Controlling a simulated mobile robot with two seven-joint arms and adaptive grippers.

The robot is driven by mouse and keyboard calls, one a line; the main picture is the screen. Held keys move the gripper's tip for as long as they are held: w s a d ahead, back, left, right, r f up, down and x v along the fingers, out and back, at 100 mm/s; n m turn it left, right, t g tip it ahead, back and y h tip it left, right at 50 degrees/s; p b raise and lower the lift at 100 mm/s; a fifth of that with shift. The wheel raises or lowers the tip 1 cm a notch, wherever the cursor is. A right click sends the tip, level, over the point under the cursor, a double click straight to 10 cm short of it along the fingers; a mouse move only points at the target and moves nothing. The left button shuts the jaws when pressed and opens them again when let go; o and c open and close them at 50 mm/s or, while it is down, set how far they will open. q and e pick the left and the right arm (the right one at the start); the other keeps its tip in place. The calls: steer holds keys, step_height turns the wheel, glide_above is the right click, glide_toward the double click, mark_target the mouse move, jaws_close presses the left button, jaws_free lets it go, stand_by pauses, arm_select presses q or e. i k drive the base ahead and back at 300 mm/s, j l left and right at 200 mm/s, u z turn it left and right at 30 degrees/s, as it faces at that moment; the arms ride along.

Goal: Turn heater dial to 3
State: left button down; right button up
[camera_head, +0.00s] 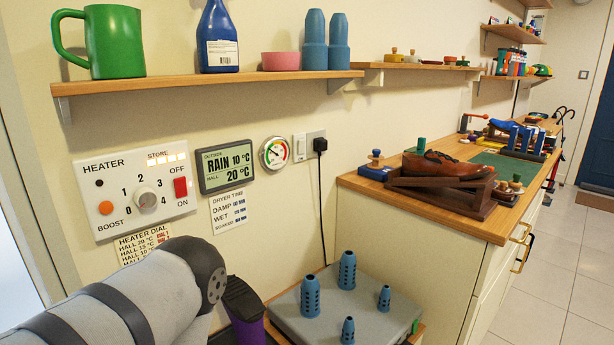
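The heater panel (115,222) is a white plate on the wall at the left. Its round grey dial (145,200) sits amid printed numbers, with 1 to the left, 2 and 3 above and 4 to the right. I cannot tell which number the dial points to. A red switch (180,187) sits between OFF and ON, and an orange BOOST button (106,207) is at the lower left. My grey left arm reaches in from the lower left, below the panel, and covers part of the heater dial chart (143,243). Neither gripper shows.
A shelf (215,81) with a green mug (114,42) and a blue bottle (218,38) juts out above the panel. A weather display (226,166) hangs to its right. A grey box-like unit (340,305) with blue perforated cylinders stands low; a wooden counter (475,227) is at the right.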

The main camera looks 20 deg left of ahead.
mark_target(145, 198)
steer(key=u, duration=1.5)
